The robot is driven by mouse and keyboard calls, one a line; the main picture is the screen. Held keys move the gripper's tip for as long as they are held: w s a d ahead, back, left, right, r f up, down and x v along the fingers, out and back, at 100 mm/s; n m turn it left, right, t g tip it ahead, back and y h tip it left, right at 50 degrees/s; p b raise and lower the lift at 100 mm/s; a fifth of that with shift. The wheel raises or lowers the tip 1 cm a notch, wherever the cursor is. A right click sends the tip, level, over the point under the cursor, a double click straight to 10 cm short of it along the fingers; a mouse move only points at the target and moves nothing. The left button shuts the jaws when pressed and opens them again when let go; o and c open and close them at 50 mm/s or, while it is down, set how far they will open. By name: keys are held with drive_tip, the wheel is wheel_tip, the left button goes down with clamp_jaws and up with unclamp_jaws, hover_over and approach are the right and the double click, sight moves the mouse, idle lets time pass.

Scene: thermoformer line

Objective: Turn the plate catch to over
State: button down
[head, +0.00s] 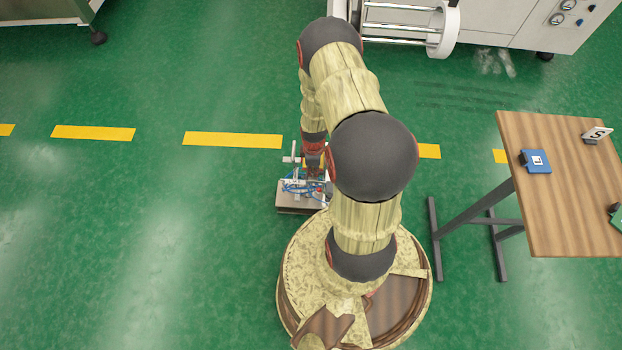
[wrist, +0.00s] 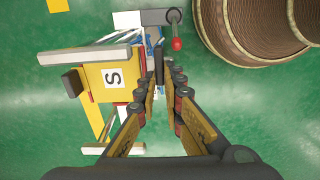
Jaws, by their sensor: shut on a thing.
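My gripper (wrist: 160,85) points down over a small fixture. Its two fingers are close together, shut on a narrow dark bar (wrist: 159,62) that looks like the plate catch. The fingers hide part of the catch, so I cannot tell its exact angle. Left of the fingers in the wrist view is a yellow plate (wrist: 96,93) with a white "S" label (wrist: 114,77). In the head view the fixture (head: 298,204) sits low beside my base, and my arm partly covers it.
A lever with a red knob (wrist: 176,44) stands just beyond the fingertips. Blue hoses and pale rails (wrist: 84,57) lie around the plate. A wooden table (head: 560,200) with a blue block (head: 536,161) is at the right. Green floor at the left is clear.

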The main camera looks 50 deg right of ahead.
drive_tip(key=shift+n, duration=1.4)
drive_tip(key=shift+n, duration=1.4)
drive_tip(key=shift+d+n, duration=0.1)
drive_tip(key=shift+n, duration=1.3)
drive_tip(key=shift+n, duration=1.4)
